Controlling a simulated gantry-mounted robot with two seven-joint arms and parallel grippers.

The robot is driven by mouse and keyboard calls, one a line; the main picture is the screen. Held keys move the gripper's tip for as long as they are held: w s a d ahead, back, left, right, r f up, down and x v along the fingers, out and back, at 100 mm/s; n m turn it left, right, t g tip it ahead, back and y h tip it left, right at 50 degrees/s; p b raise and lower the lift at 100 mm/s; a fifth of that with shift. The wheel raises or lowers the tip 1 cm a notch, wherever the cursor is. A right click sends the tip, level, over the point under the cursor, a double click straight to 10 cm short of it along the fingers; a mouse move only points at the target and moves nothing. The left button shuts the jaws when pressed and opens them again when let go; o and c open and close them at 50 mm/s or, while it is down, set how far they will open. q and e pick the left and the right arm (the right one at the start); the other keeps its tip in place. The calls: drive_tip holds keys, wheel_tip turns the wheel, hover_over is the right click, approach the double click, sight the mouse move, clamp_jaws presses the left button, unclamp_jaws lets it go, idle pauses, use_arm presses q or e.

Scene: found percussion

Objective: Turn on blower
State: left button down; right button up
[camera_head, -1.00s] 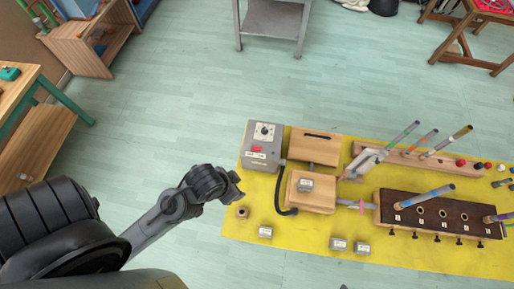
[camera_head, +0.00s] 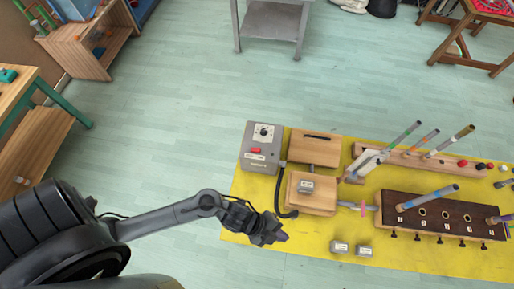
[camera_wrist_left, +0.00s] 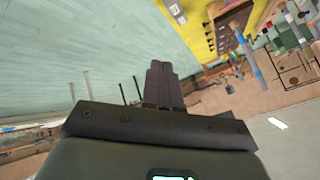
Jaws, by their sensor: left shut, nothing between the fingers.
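The blower is a grey box (camera_head: 260,147) with a dial and a red switch (camera_head: 255,150) on its face, at the left end of the yellow table (camera_head: 300,262). A black hose (camera_head: 281,195) runs from it to a wooden box. My left gripper (camera_head: 283,238) is over the table's front left part, in front of and below the blower in the head view, apart from it. In the left wrist view its fingers (camera_wrist_left: 160,72) are shut together with nothing between them. My right gripper is not in view.
Wooden boxes (camera_head: 315,149) stand right of the blower. Small grey weights (camera_head: 340,246) lie near the front edge. A dark wooden block with numbered holes (camera_head: 430,212) and a rack with coloured tubes stand further right.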

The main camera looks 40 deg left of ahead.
use_arm(q)
drive_tip(key=s+a+f+m+g+b, duration=0.1)
drive_tip(key=a+f+m+g+b, duration=0.1)
drive_tip(key=a+f+m+g, duration=0.4)
drive_tip(key=w+a+f+m+y+b, duration=0.2)
drive_tip(key=w+a+f+m+b, duration=0.15)
drive_tip(key=a, duration=0.55)
drive_tip(key=w+a+r+y+b, duration=0.1)
drive_tip(key=w+a+r+y, duration=0.15)
drive_tip(key=w+a, duration=0.75)
drive_tip(key=w+a+r+t+y+b, duration=0.1)
drive_tip(key=w+a+r+t, duration=0.2)
drive_tip(key=w+a+r, duration=0.5)
drive_tip(key=shift+b, duration=0.4)
drive_tip(key=shift+n, duration=0.25)
